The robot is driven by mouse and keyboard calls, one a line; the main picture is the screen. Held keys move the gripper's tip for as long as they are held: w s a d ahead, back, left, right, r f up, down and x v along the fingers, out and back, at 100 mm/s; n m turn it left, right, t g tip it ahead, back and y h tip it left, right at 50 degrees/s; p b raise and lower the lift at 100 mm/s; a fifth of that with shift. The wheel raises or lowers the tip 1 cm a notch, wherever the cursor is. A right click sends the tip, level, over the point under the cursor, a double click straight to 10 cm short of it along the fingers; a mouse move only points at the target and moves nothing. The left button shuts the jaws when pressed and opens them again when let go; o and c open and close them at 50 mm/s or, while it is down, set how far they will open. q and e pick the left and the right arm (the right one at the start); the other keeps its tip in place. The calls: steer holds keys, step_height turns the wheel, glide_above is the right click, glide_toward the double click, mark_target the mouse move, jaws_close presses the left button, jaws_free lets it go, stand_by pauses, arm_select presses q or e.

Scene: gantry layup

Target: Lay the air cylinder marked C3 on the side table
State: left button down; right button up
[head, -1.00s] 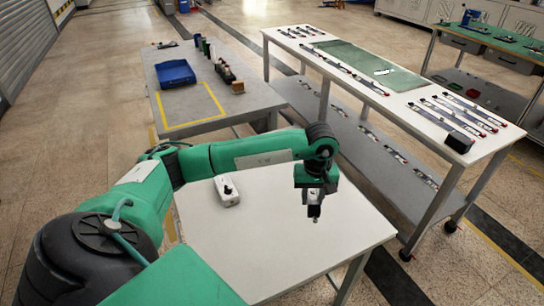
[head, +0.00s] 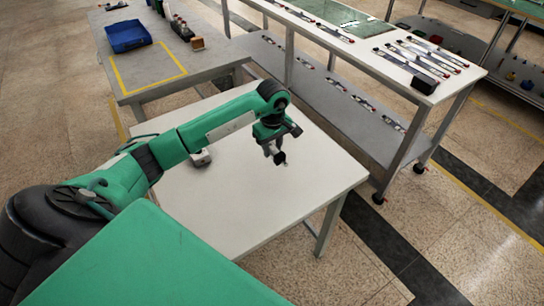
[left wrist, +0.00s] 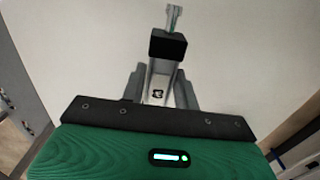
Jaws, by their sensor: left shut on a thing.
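My left gripper (head: 273,143) is over the white side table (head: 240,215). It is shut on a short air cylinder (head: 279,158), which hangs below the fingers in the head view. In the left wrist view, the cylinder (left wrist: 168,46) shows a silver body between the fingers, a black end block and a thin rod with a forked tip. A dark mark on its body is partly covered, and I cannot read it fully. Whether the cylinder touches the tabletop is unclear. My right gripper is not in view.
A small white and black item (head: 202,159) sits on the side table behind my left arm. A grey table with a blue bin (head: 127,36) stands behind. A long white bench (head: 350,57) with several cylinders is at the right. The side table's front is clear.

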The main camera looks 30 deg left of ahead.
mark_target(273, 166)
arm_select(q)
step_height(273, 166, down, 5)
steer(key=shift+f, duration=0.3)
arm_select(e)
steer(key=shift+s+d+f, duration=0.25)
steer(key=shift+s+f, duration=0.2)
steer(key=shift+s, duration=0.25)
arm_select(q)
steer(key=c, duration=1.2)
jaws_free()
steer(key=shift+c, duration=0.2)
steer(key=shift+o, duration=1)
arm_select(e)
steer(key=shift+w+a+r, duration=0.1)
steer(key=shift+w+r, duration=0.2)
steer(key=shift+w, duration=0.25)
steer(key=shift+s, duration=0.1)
